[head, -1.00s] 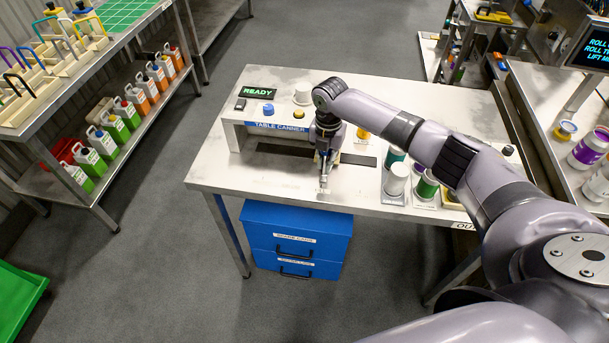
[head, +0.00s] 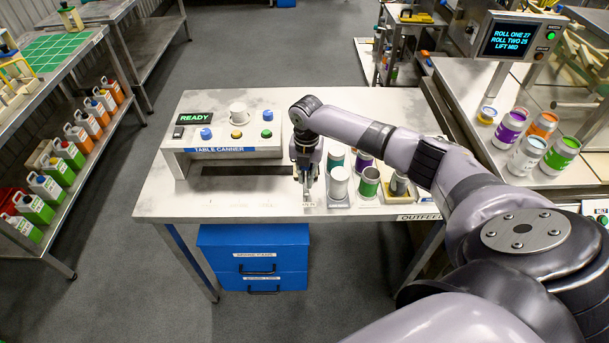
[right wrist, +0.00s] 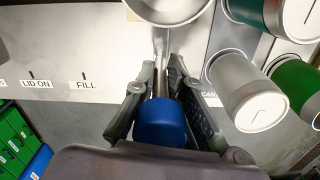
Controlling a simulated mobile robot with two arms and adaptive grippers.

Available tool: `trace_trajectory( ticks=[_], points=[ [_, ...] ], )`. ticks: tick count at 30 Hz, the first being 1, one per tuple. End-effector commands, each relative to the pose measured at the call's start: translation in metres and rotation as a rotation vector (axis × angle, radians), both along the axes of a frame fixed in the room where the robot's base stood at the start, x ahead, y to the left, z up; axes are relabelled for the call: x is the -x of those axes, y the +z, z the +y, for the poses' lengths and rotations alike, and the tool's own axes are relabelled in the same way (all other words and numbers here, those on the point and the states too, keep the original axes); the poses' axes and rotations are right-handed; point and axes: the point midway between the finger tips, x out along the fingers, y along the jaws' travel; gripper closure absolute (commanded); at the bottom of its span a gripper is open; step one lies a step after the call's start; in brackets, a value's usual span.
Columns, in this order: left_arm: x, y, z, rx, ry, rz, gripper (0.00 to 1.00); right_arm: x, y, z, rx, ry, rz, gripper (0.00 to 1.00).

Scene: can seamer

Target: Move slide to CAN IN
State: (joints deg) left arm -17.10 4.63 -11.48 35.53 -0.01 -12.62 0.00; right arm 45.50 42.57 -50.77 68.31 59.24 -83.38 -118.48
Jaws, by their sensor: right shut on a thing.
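The slide shows in the right wrist view as a metal rod (right wrist: 160,72) with a blue knob (right wrist: 160,122) on its near end. My right gripper (right wrist: 161,80) is shut on this handle, one finger on each side. In the head view my right gripper (head: 307,188) is at the right end of the canner's dark slot (head: 240,183) and hides the slide. In the right wrist view the FILL label (right wrist: 87,85) is left of the gripper. A label reading CAN (right wrist: 209,97), partly hidden, is close by its right finger. My left gripper is not in view.
The table canner (head: 225,138) shows READY (head: 195,118). A silver can (head: 339,183) and a green can (head: 369,182) stand close right of my gripper. A blue drawer unit (head: 253,257) is below the table. The table's left front is clear.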

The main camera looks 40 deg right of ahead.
Motion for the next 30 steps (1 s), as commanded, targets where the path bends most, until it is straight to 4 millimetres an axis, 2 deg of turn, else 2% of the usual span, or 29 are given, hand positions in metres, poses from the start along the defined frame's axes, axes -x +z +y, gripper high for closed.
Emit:
trace_trajectory(
  ticks=[3,4,12,23,26,30],
  points=[
    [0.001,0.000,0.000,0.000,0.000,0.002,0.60,0.001,0.001,-0.005,0.008,-0.005,0.005,1.00],
    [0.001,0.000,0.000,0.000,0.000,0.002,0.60,0.001,0.001,-0.005,0.008,-0.005,0.005,0.87],
    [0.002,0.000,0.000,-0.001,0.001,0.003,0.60,0.001,0.000,-0.004,0.008,-0.005,0.004,0.69],
    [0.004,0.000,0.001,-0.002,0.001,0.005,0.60,0.000,0.003,-0.002,0.004,-0.003,0.001,0.69],
    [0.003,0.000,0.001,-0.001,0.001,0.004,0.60,0.000,0.013,-0.003,0.004,-0.002,0.000,0.69],
    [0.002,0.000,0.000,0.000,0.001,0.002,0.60,-0.001,0.041,-0.003,0.004,-0.002,-0.004,0.69]
  ],
)
